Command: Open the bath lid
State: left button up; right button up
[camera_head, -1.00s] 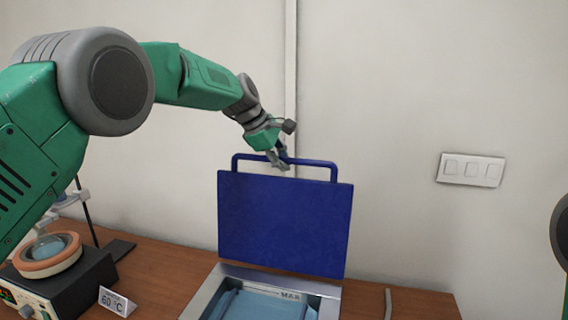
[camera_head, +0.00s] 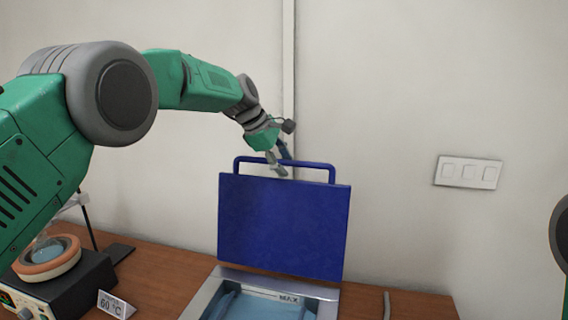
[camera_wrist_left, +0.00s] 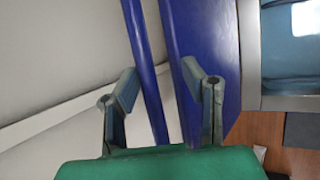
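The blue bath lid (camera_head: 284,228) stands upright behind the bath (camera_head: 205,292), which is open and shows light blue inside. The lid's handle (camera_head: 313,166) is a blue bar along its top edge. My left gripper (camera_head: 279,158) is at the handle with its fingers spread. In the left wrist view the gripper (camera_wrist_left: 160,72) is open, and the handle bar (camera_wrist_left: 148,75) passes between the fingers without being clamped. The lid also shows in that view (camera_wrist_left: 216,40). My right gripper is out of view.
A black heating device (camera_head: 75,282) with a round orange-rimmed top stands on the wooden table (camera_head: 165,270) at left, beside a "60 °C" card (camera_head: 115,305). The wall is close behind the lid, with a switch panel (camera_head: 468,172) at right.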

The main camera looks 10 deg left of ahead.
pick_arm(q)
jog(key=shift+a+f, duration=0.1)
jog(key=shift+a, duration=0.05)
jog(key=shift+s, duration=0.1)
jog(key=v, duration=1.1)
jog(key=shift+a+r, duration=0.2)
jog(key=shift+r, duration=0.15)
